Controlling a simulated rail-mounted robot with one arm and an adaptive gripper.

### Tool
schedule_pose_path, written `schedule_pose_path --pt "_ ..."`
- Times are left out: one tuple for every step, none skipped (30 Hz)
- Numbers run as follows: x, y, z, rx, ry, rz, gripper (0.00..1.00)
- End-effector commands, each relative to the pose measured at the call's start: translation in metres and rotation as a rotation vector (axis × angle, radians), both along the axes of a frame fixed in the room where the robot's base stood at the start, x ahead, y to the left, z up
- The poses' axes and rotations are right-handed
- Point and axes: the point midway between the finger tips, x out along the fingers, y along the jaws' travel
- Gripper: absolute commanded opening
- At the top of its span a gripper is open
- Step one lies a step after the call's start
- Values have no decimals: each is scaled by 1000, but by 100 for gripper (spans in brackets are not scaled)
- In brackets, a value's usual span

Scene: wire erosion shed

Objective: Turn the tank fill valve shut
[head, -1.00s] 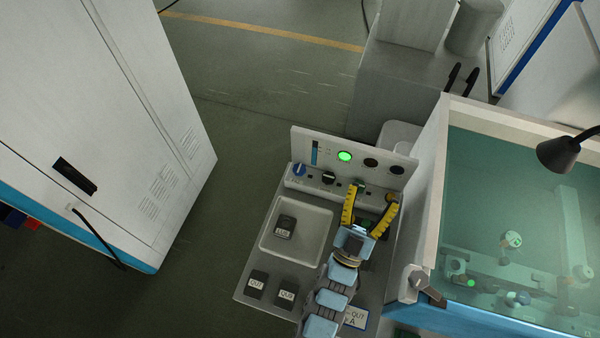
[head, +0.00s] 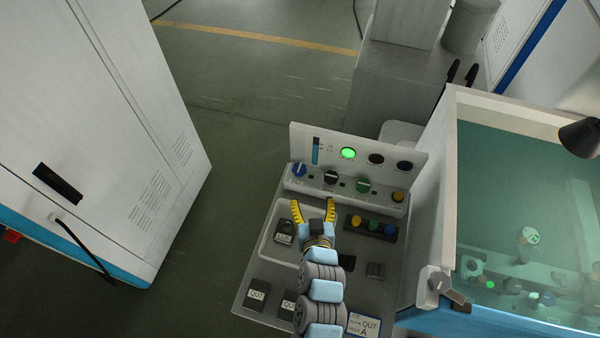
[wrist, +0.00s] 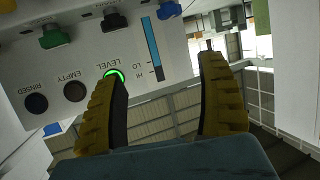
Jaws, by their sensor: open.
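The control panel (head: 365,155) carries a row of knobs: blue (head: 299,170), black (head: 331,177), green (head: 363,186) and yellow (head: 398,196). Their small labels are unreadable, so I cannot tell for sure which is the fill valve. The blue knob stands below the blue level gauge (head: 316,151). My gripper (head: 313,205) is open and empty, in front of the blue and black knobs, apart from them. In the wrist view, upside down, the blue knob (wrist: 168,10), black knob (wrist: 115,20) and green knob (wrist: 50,37) lie beyond the open fingers (wrist: 160,75).
The LEVEL lamp (head: 348,153) glows green; the EMPTY lamp (wrist: 75,91) and RINSED lamp (wrist: 36,103) are dark. A pale tray (head: 268,243) holding a dark block (head: 284,231) lies under my gripper. The glass-sided tank (head: 520,200) stands close at right, with open floor left.

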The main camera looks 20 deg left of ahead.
Motion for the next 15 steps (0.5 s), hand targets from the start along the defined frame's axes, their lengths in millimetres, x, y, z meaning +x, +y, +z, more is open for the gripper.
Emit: schedule_pose_path --pt "-4 5 -5 -10 18 21 73" --pt "-6 7 -6 -14 25 30 73" --pt "-9 9 -8 -20 36 40 73" --pt "-10 10 -10 -24 43 47 73" --pt "-11 11 -10 -26 48 51 73" --pt "-11 13 -11 -28 52 56 73" --pt "-11 13 -12 -29 54 56 73" --pt "-10 14 -12 -29 55 57 73" --pt "-9 15 -13 -29 56 58 73" --pt "-7 16 -14 -29 56 58 73" --pt "-5 17 -15 -28 56 58 73" --pt "-2 18 -16 -28 56 58 73" --pt "1 20 -17 -28 55 58 73" --pt "3 21 -18 -28 54 57 73" --pt "7 23 -19 -29 53 58 73"
